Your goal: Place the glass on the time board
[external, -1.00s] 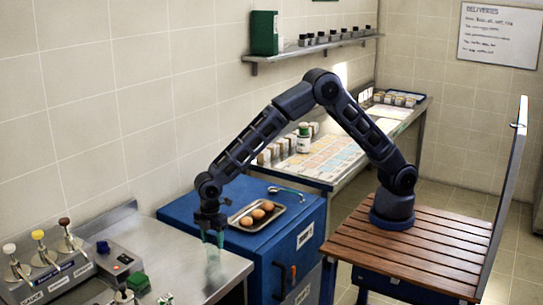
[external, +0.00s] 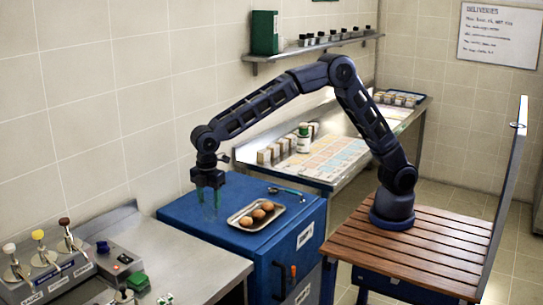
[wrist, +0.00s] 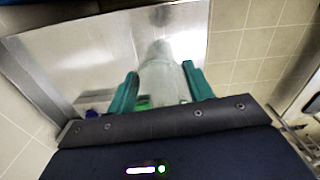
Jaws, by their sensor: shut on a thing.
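My gripper (external: 208,182), with teal fingers, is shut on a clear glass (external: 210,207). The glass hangs upright below the fingers, over the left part of the blue cabinet top; whether it touches the top is unclear. In the wrist view the glass (wrist: 163,78) shows pale and blurred between the two fingers (wrist: 160,88). A flat board with a pastel grid (external: 327,155) lies on the far counter, apart from my gripper; it may be the time board, but its writing is too small to read.
An egg tray (external: 238,224) and a spoon (external: 288,190) lie on the blue cabinet (external: 180,212), right of the glass. A steel counter (external: 190,262) with dispensers is in front left.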

